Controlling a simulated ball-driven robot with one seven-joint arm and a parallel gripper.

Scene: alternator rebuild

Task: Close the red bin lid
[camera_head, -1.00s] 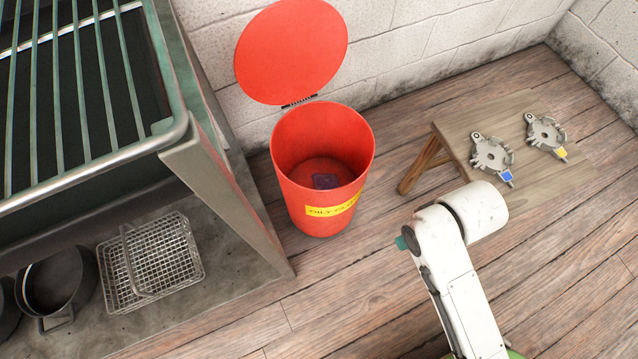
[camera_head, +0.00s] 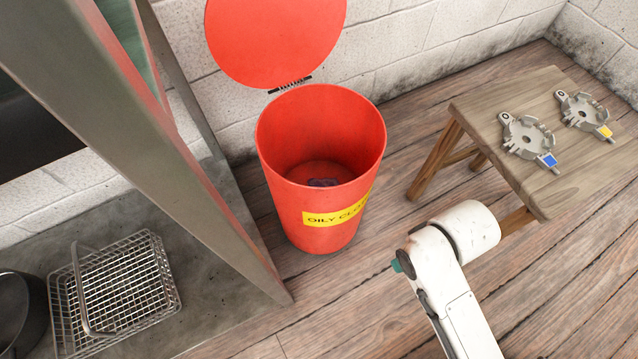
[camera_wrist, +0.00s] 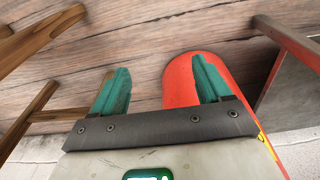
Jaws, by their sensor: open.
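The red bin (camera_head: 318,215) stands on the wood floor with a yellow label reading "OILY CLO…", the rest cut off. Its round red lid (camera_head: 275,35) is hinged at the back rim and stands open, leaning toward the wall. A dark crumpled thing lies inside the bin. In the wrist view, my gripper (camera_wrist: 163,88) is open, its two green fingers apart with nothing between them. A red rounded surface (camera_wrist: 190,75) of the bin or its lid shows behind the right finger.
A wooden bench (camera_head: 490,125) with two metal castings (camera_head: 527,138) stands right of the bin. A metal frame (camera_head: 130,130) with a low shelf is at left, holding a wire basket (camera_head: 120,290). A block wall is behind the bin. Floor between bin and bench is clear.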

